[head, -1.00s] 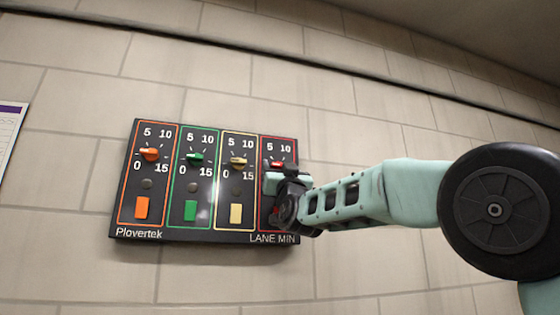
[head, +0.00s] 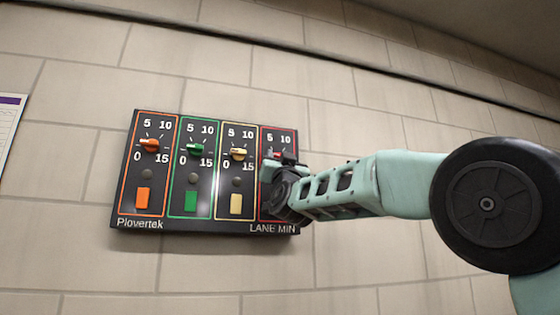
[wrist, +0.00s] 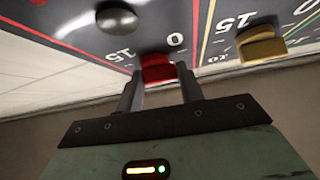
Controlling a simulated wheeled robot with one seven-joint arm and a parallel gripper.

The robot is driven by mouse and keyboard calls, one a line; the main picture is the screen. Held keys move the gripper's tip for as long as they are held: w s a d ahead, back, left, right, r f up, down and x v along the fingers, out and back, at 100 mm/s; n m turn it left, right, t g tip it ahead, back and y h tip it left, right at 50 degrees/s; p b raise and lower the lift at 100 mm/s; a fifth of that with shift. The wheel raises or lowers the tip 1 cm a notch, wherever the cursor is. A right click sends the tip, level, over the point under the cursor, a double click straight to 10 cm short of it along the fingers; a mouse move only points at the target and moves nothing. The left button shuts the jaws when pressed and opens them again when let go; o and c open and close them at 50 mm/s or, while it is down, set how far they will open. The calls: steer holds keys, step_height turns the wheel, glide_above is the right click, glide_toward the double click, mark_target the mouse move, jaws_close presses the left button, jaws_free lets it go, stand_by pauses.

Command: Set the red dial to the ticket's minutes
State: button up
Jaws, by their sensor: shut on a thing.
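The red dial (wrist: 157,67) sits between the fingers of my gripper (wrist: 160,80) in the wrist view, where the panel appears upside down. The fingers are closed on its two sides. The numbers 0 and 15 show beside it; its exact setting cannot be read. In the head view my gripper (head: 273,168) is at the red-framed lane, the rightmost on the black panel (head: 190,226), and hides most of that dial. A white sheet with a purple strip (head: 9,125) is cut off at the left edge; its text is unreadable, and I cannot tell whether it is the ticket.
An orange dial (head: 149,145), a green dial (head: 195,148) and a yellow dial (head: 238,154) sit left of the red lane. The yellow dial is close beside my gripper in the wrist view (wrist: 262,46). A dark round button (wrist: 116,18) is near the red dial.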

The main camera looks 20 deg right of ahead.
steer(key=m+g+h, duration=0.1)
steer(key=m+h, duration=0.2)
steer(key=m, duration=0.1)
steer(key=m+g+h+p, duration=0.1)
steer(key=m+g+h, duration=0.1)
steer(key=m+h, duration=0.1)
steer(key=m+g+h+p, duration=0.1)
steer(key=m+g+h, duration=0.1)
steer(key=m+h, duration=0.2)
steer(key=shift+a+r+m, duration=0.2)
steer(key=shift+r+m, duration=0.15)
steer(key=shift+m, duration=0.35)
steer(key=m+g, duration=0.2)
steer(key=m, duration=0.1)
steer(key=m+g+h+p, duration=0.1)
steer(key=m+g, duration=0.1)
steer(key=shift+m+g+h, duration=0.3)
steer(key=shift+m, duration=0.4)
steer(key=o, duration=1)
steer(key=shift+a, duration=0.1)
